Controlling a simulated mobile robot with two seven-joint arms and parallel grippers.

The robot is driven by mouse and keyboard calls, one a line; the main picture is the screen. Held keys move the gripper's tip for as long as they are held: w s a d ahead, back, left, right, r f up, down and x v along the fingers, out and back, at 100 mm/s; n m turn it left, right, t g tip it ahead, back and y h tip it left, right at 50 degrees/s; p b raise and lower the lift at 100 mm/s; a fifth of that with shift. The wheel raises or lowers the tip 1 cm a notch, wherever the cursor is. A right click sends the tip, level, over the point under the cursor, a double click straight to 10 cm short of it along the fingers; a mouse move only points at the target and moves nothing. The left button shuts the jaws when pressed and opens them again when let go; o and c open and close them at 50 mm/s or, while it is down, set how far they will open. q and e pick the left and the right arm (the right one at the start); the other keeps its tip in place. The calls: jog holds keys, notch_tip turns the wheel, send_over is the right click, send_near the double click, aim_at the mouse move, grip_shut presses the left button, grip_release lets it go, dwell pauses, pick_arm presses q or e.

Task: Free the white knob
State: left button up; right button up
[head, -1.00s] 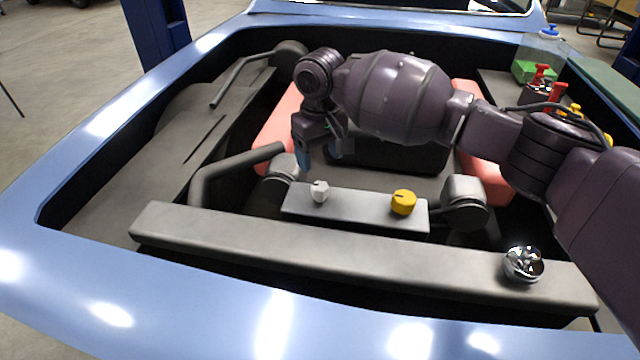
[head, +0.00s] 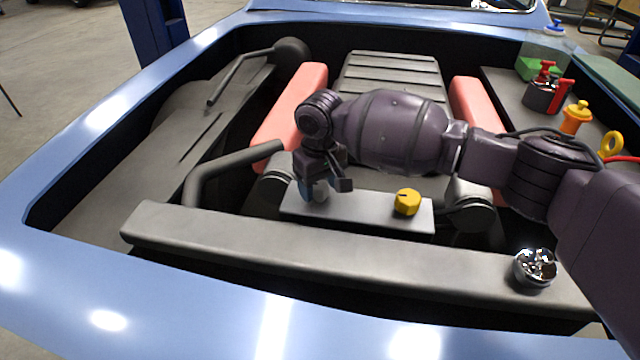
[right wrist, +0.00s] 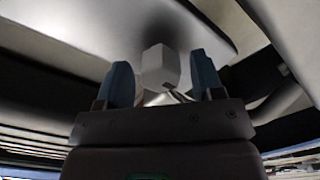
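The white knob (right wrist: 160,66) sits on the grey panel (head: 365,210) at its left end. In the head view the knob (head: 320,190) is mostly hidden behind my right gripper (head: 325,187). In the right wrist view the blue fingertips of my right gripper (right wrist: 163,80) stand on either side of the knob. A narrow gap shows on each side, so the gripper looks open around it and not shut on it. The yellow knob (head: 407,202) is on the same panel, to the right. My left gripper is not in view.
A grey crossbar (head: 350,255) runs in front of the panel, with a chrome cap (head: 535,267) at its right end. A dark hose (head: 230,168) bends in from the left. Red covers (head: 300,105) flank the ribbed engine top (head: 390,75). A blue car rim surrounds the bay.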

jog(key=c, duration=0.8)
jog(key=shift+o, duration=0.2)
